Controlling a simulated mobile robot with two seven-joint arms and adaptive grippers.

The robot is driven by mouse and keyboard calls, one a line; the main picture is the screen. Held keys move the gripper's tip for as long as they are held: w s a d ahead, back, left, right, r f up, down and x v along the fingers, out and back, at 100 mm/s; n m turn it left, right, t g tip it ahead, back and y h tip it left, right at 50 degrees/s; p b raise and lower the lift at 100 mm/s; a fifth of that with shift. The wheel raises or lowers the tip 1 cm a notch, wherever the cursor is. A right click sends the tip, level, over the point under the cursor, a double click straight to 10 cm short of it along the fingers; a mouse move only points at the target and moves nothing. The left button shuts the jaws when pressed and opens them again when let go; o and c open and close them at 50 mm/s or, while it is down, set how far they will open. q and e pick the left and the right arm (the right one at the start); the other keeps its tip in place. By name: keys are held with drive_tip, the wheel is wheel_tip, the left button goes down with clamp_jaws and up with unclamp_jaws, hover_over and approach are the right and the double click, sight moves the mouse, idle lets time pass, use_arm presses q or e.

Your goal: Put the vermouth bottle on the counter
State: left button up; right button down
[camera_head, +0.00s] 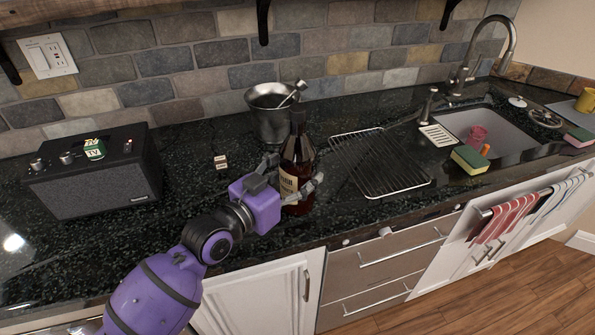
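The dark brown vermouth bottle (297,150) with a cream label stands upright on the black speckled counter (205,208), near the middle of the head view. My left gripper (296,170), on a purple arm from the lower left, is at the bottle. Its dark fingers are spread, one at the bottle's left side and one across its lower front right. The fingers look open around the bottle, and I see no clear grip. Part of the label is hidden by the gripper. My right gripper is not in view.
A metal ice bucket (268,117) stands just behind the bottle. A wire rack (380,165) lies to its right, before the sink (490,128) and a sponge (469,159). A black radio (95,178) stands at left.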

use_arm(q)
drive_tip(key=o, duration=2.1)
drive_tip(key=shift+c, duration=0.2)
drive_tip(key=shift+r, duration=0.15)
drive_tip(key=shift+s+a, duration=0.25)
drive_tip(key=shift+s, duration=0.05)
drive_tip(key=b+v, duration=0.1)
drive_tip(key=v, duration=1)
drive_tip(key=shift+s+a, duration=0.1)
drive_tip(key=shift+a, duration=0.05)
